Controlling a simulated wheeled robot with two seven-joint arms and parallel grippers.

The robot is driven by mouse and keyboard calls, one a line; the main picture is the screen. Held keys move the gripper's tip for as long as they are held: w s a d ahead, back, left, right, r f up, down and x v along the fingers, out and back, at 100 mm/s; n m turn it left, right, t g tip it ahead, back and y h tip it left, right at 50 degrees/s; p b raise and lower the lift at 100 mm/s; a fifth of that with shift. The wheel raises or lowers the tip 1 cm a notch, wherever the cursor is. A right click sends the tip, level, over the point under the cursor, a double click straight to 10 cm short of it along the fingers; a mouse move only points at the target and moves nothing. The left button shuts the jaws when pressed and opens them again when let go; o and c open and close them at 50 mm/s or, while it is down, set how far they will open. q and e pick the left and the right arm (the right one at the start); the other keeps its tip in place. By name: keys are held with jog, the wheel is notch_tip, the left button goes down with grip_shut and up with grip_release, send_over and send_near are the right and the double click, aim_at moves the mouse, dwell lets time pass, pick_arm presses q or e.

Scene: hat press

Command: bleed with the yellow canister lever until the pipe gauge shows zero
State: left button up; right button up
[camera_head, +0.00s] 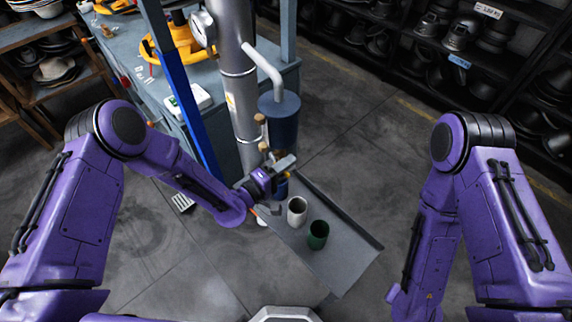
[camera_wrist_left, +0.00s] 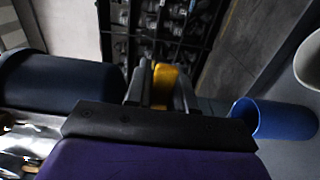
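The pipe gauge (camera_head: 203,28) is a small round dial on the silver pipe (camera_head: 237,85); its reading is too small to tell. The blue-grey canister (camera_head: 281,118) stands beside the pipe, joined by a bent grey tube. My left gripper (camera_head: 287,168) is low in front of the canister, by the foot of the pipe. In the left wrist view, a yellow piece (camera_wrist_left: 165,80), seemingly the lever, sits between its narrowly spaced fingers, which appear shut on it. Most of the lever is hidden. My right arm hangs at the right; its gripper is out of view.
A grey tray (camera_head: 335,265) below the gripper bears a white cup (camera_head: 297,211), a green cup (camera_head: 318,236) and a blue cup (camera_wrist_left: 275,119) close to the gripper. A blue post (camera_head: 185,100) and a bench stand left of the pipe. Hat shelves line the back right.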

pick_arm(q)
grip_shut()
jog(key=shift+f, duration=0.1)
jog(key=shift+w+a+f+m+b, duration=0.15)
jog(key=shift+f+m+b, duration=0.35)
jog(key=shift+m+b, duration=0.75)
jog(key=shift+w+a+f+m+b, duration=0.1)
jog(key=shift+f+m+b, duration=0.4)
jog(key=shift+m+b, duration=0.75)
jog(key=shift+w+a+f+m+b, duration=0.15)
jog(key=shift+f+m+b, duration=0.35)
jog(key=shift+m+b, duration=0.75)
jog(key=shift+n+b, duration=0.25)
jog(key=shift+b, duration=0.1)
